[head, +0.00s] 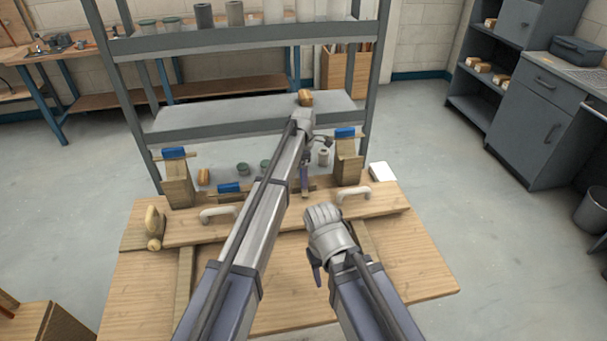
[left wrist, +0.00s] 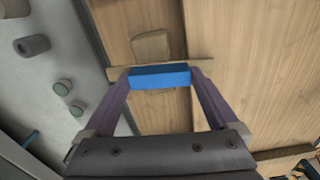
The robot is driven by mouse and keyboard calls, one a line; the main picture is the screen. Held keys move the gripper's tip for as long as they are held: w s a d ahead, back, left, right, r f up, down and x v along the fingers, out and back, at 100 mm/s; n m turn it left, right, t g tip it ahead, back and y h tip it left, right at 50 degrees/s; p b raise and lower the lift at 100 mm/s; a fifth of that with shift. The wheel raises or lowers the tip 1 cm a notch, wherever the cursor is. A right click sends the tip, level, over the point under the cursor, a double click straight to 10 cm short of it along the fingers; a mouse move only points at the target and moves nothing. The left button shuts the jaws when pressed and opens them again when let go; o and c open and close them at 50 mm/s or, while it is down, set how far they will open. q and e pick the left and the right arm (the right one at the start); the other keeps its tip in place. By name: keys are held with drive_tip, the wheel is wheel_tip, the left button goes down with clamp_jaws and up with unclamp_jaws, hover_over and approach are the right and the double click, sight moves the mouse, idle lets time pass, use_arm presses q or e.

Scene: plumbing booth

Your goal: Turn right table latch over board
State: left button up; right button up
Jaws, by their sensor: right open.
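In the left wrist view a blue latch block (left wrist: 160,76) lies across a thin wooden strip, between the fingertips of my left gripper (left wrist: 163,82). Both fingers appear to touch its ends. In the head view my left gripper (head: 304,181) points down at the back of the wooden table; its arm hides much of the spot, and I cannot tell how this latch is turned. Another blue-topped latch (head: 228,188) shows left of it. A board with two white handles (head: 353,194) lies on the table. My right gripper (head: 315,270) is open and empty over the front right.
Wooden posts with blue tops stand at the back left (head: 177,182) and back right (head: 348,163) of the table. A grey metal shelf rack (head: 228,126) stands close behind. A wooden knob piece (head: 154,224) is at the left. The table's front right (head: 415,270) is clear.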

use_arm(q)
drive_tip(key=shift+o, duration=0.3)
wheel_tip(320, 180, up, 8)
drive_tip(key=p, duration=0.8)
drive_tip(key=shift+f, duration=0.1)
drive_tip(key=shift+s, duration=0.1)
drive_tip(key=s+a+m, duration=0.6)
drive_tip(key=s, duration=0.5)
drive_tip(key=s+a+m, duration=0.5)
drive_tip(key=s+m, duration=0.1)
drive_tip(key=s, duration=0.5)
drive_tip(key=s+a+m, duration=0.6)
drive_tip(key=s, duration=0.5)
drive_tip(key=s+d+m+y, duration=0.1)
drive_tip(key=s+d+m, duration=0.3)
drive_tip(key=d, duration=0.7)
drive_tip(key=shift+s+m, duration=0.4)
drive_tip(key=shift+s, duration=0.55)
